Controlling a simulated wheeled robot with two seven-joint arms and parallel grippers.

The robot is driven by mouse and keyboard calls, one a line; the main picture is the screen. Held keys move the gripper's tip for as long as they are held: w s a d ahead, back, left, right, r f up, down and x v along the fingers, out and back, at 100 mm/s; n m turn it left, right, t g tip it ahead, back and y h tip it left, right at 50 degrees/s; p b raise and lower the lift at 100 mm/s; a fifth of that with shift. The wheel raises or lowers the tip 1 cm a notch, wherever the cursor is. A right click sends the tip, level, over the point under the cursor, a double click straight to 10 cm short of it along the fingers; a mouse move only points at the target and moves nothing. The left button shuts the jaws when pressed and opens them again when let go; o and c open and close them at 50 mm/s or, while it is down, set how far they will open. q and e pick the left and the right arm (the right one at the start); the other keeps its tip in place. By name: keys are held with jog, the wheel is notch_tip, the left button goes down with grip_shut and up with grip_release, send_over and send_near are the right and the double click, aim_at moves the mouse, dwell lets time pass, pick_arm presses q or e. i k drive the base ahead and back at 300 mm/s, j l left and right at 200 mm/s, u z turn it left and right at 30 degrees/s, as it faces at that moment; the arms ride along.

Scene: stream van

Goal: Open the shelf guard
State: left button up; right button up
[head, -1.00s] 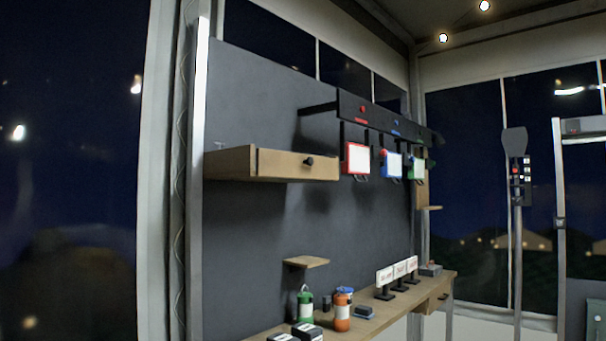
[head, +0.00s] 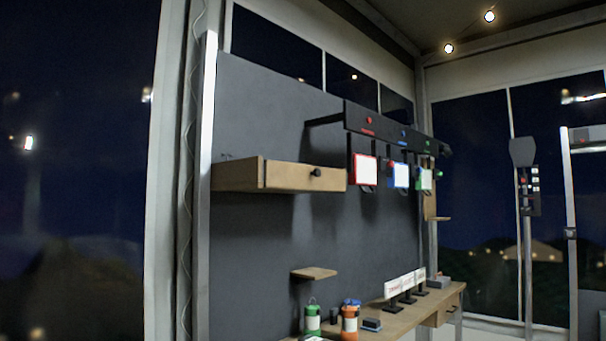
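A wooden wall shelf (head: 238,175) is fixed to the dark panel at the left. Its wooden front board (head: 305,178), which looks like the shelf guard, stands upright along the front edge and carries a round black knob (head: 317,172). The board looks closed. Neither of my grippers shows in the head view, so their distance from the shelf cannot be seen.
A black rail (head: 385,128) holds red, blue and green framed cards right of the shelf. Below, a wooden bench (head: 412,315) carries a green bottle (head: 312,320), an orange bottle (head: 349,322) and small signs (head: 405,287). A small bare ledge (head: 314,273) juts out above the bottles.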

aim_at(278, 174)
jog(key=l+u, duration=0.15)
jog(key=u, duration=0.2)
jog(key=i+l+u, duration=0.1)
jog(key=u, duration=0.25)
jog(key=l+u, duration=0.75)
jog(key=l, duration=0.5)
jog(key=k+l+u, duration=0.1)
jog(key=l+u, duration=0.25)
jog(key=l, duration=0.5)
jog(key=k+l, duration=0.1)
jog(key=l, duration=0.35)
jog(key=k+l, duration=0.1)
jog(key=l, duration=0.4)
jog(key=l+u, duration=0.1)
jog(key=l, duration=0.35)
jog(key=k+l, duration=0.2)
jog(key=l, duration=0.25)
jog(key=k+l, duration=0.1)
jog(key=l, duration=0.35)
jog(key=k+l, duration=0.1)
jog(key=l, duration=0.35)
jog(key=k+l+u, duration=0.1)
jog(key=l, duration=0.35)
